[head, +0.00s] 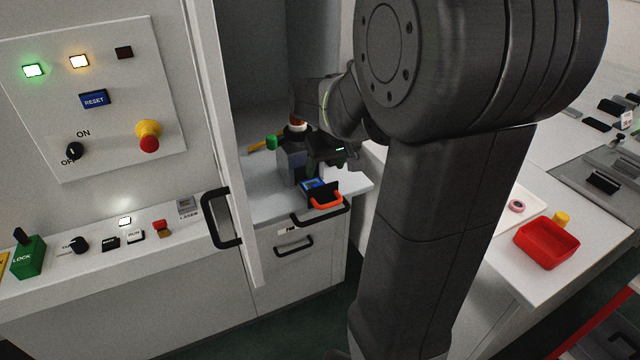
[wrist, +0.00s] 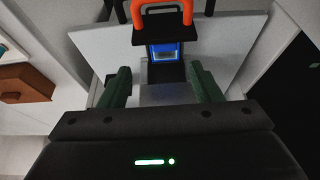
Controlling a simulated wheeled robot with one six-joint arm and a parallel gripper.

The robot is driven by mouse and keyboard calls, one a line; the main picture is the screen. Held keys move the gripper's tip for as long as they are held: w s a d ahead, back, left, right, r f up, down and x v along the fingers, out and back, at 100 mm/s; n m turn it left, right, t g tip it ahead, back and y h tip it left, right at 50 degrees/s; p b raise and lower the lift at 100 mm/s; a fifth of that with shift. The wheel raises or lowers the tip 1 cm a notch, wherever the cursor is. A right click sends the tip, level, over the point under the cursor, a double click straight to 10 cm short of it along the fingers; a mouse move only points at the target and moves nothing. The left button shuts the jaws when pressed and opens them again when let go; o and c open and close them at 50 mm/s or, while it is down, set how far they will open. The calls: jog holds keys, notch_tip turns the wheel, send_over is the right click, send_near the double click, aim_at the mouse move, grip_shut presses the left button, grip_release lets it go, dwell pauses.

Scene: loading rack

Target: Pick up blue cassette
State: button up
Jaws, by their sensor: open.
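The blue cassette (head: 313,186) sits on the light counter in the open bay, with an orange handle (head: 327,200) on its front side. In the wrist view the blue cassette (wrist: 165,52) shows ahead, in a dark frame, with the orange handle (wrist: 160,5) at the top edge. My gripper (head: 328,160) is just above and behind the cassette in the head view. In the wrist view its two green fingers (wrist: 160,85) are spread apart, with nothing between them; the cassette is beyond the tips.
A white door with a black handle (head: 222,218) stands at the left of the bay. A red tray (head: 546,244) is on the right-hand table. A control panel fills the left.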

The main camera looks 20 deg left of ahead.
jog(key=shift+s+p+x, duration=0.2)
jog(key=shift+p+x, duration=0.15)
jog(key=shift+x, duration=1.35)
jog(key=shift+s+p+x, duration=0.15)
jog(key=shift+p+x, duration=0.2)
jog(key=shift+x, duration=1.35)
jog(key=shift+a, duration=0.1)
jog(key=c, duration=1.1)
jog(key=shift+o, duration=0.2)
notch_tip(320, 180, up, 17)
jog(key=b, duration=0.1)
notch_tip(320, 180, up, 5)
jog(key=p, duration=0.4)
send_over(318, 184)
jog(key=shift+s+d, duration=0.15)
jog(key=shift+d, duration=0.05)
jog(key=shift+b, duration=0.3)
